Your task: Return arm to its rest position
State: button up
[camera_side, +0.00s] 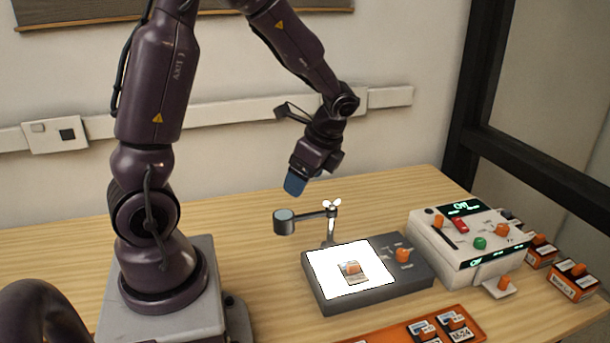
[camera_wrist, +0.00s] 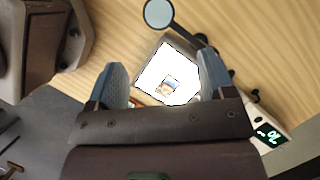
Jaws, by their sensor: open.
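My gripper (camera_side: 294,185) hangs in the air above the wooden table, behind and to the left of the light box. In the wrist view its two blue-grey fingers (camera_wrist: 163,88) are spread apart, and nothing shows between them except the light box farther below. My arm is bent, with its forearm reaching down to the right from the top of the side view. The light box (camera_side: 398,283) has a lit white panel, with a small slide-like piece (camera_side: 352,272) with an orange knob lying on it.
A magnifier on a stand (camera_side: 286,222) rises behind the light box. A white control unit (camera_side: 447,247) with coloured buttons stands to the right. Small orange-and-black boxes (camera_side: 573,283) sit at the far right. An orange tray (camera_side: 470,335) holds several labelled pieces in front.

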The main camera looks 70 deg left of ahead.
jog(key=s+d+r+n+t+h, duration=0.1)
jog(key=s+d+r+n+t, duration=0.2)
jog(key=d+r, duration=0.4)
jog(key=s+d+r+n+t+h, duration=0.2)
jog(key=s+d+r+n+t, duration=0.2)
jog(key=d+r+n+t, duration=0.1)
jog(key=d+r+n, duration=0.1)
jog(key=d+r, duration=0.1)
jog(key=d, duration=0.1)
jog(key=shift+t, duration=0.3)
dwell(1.4)
jog(key=c, duration=0.3)
